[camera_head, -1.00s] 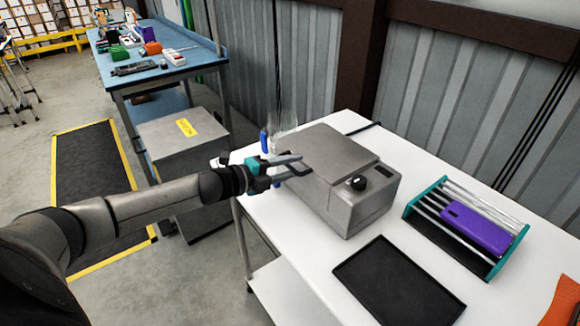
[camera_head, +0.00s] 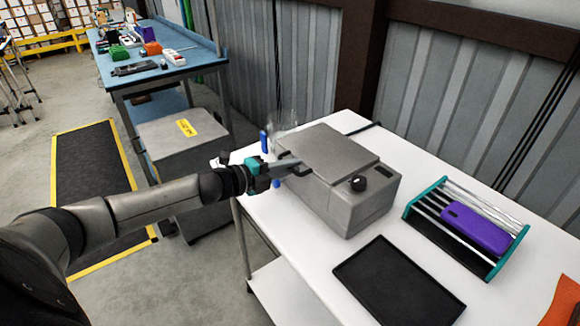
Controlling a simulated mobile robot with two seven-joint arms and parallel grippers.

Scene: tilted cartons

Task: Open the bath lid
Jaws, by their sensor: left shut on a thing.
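The bath (camera_head: 345,205) is a grey box with a black knob on its front, standing on the white table. Its flat grey lid (camera_head: 325,146) lies down on top, closed. My left gripper (camera_head: 298,168) comes in from the left and is shut at the lid's left edge, with its fingers close together there. The exact part of the lid between the fingertips is too small to make out. My right gripper is not in view.
A black tray (camera_head: 398,284) lies in front of the bath on the white table (camera_head: 300,262). A teal-ended rack (camera_head: 425,203) with a purple object (camera_head: 477,229) stands to the right. A blue-and-clear item (camera_head: 264,141) is behind my gripper.

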